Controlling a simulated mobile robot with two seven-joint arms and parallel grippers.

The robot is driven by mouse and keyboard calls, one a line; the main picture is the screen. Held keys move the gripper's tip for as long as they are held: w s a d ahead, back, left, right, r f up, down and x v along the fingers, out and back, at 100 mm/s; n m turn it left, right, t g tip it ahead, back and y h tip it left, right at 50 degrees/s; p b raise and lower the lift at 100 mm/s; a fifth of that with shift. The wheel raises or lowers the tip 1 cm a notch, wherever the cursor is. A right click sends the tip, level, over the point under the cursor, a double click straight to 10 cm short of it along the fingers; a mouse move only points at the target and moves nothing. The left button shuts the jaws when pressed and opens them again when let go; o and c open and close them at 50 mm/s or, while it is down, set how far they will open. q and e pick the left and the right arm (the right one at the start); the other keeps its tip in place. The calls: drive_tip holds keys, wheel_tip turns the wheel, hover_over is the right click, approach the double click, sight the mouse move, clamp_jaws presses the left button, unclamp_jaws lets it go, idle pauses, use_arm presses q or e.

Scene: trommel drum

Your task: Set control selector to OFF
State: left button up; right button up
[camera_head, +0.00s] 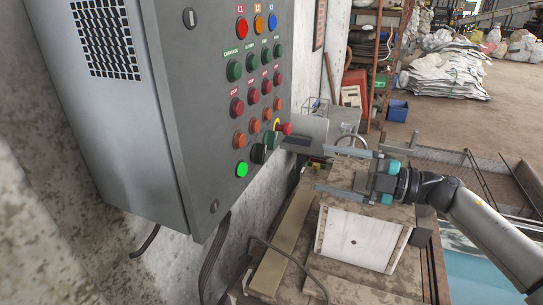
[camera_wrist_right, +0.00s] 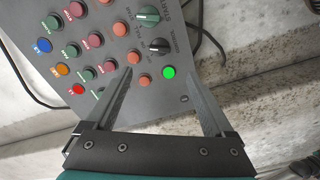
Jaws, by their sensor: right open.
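The grey control panel (camera_head: 215,110) carries rows of coloured buttons. In the head view one knob (camera_head: 258,153) shows beside the lit green button (camera_head: 242,169). Their labels are too small to tell which is the control selector or its setting. My right gripper (camera_head: 322,168) is open and empty, right of the panel and apart from it. Its spread fingers (camera_wrist_right: 160,72) face the panel in the wrist view. My left gripper is not in view.
A red emergency button (camera_head: 284,128) on a yellow base sticks out near the knobs. A dirty white box (camera_head: 360,238) stands below my right gripper. Dark cables (camera_head: 215,258) hang under the panel. A rusty shelf rack (camera_head: 388,60) stands behind.

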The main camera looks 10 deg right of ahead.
sight(259, 154)
drive_tip(key=x, duration=1.3)
drive_tip(key=c, duration=1.4)
